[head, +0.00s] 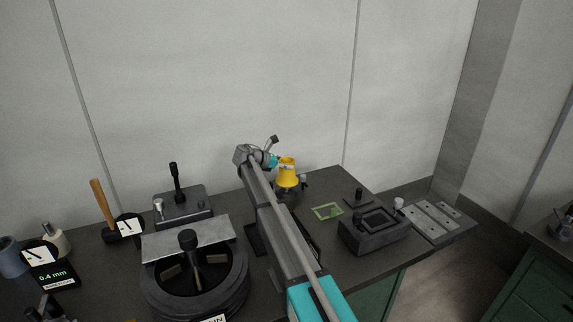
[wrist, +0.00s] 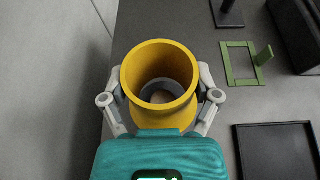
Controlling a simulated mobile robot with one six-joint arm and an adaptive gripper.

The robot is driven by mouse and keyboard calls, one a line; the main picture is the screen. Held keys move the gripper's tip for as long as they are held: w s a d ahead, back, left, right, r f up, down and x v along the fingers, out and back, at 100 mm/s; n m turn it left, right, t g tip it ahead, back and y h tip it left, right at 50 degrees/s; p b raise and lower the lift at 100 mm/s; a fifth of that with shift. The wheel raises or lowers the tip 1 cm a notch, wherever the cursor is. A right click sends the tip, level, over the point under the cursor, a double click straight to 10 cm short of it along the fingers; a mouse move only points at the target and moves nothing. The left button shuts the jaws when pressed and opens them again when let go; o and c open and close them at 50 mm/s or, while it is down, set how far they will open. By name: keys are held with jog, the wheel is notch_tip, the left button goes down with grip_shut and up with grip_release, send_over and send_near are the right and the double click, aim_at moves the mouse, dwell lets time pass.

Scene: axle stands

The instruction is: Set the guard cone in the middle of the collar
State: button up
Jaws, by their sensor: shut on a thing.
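The yellow guard cone (head: 287,174) is hollow and open at the top. It is upright, or nearly so, near the back of the bench. My gripper (wrist: 160,98) is shut on the cone, with one grey finger on each side of it in the wrist view. Looking down through the cone (wrist: 135,72), I see a grey ring, which may be the collar, roughly in line with the opening. In the head view a dark round piece (head: 287,197) shows just below the cone, partly hidden by my arm. I cannot tell whether cone and dark piece touch.
A green frame (head: 327,211) lies right of the cone, with a dark block fixture (head: 374,231) beyond it. A black tray (wrist: 277,150) lies on the bench in the wrist view. A large round chuck (head: 195,278) and a hammer (head: 103,212) stand to the left.

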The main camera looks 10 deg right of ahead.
aim_at(280, 169)
jog(key=shift+f+b, duration=1.65)
jog(key=shift+f, duration=0.05)
jog(key=o, duration=1)
jog(key=shift+r, duration=0.1)
notch_tip(280, 169, up, 15)
jog(key=p, duration=1.5)
jog(key=s+a, duration=0.3)
jog(key=a, duration=0.1)
jog(key=s+a+n+t, duration=0.1)
jog(key=s+a, duration=0.3)
jog(key=s+a+n+t+y, duration=0.1)
jog(key=s+a, duration=0.2)
jog(key=shift+s+a, duration=0.3)
jog(key=shift+a, duration=0.1)
dwell(0.4)
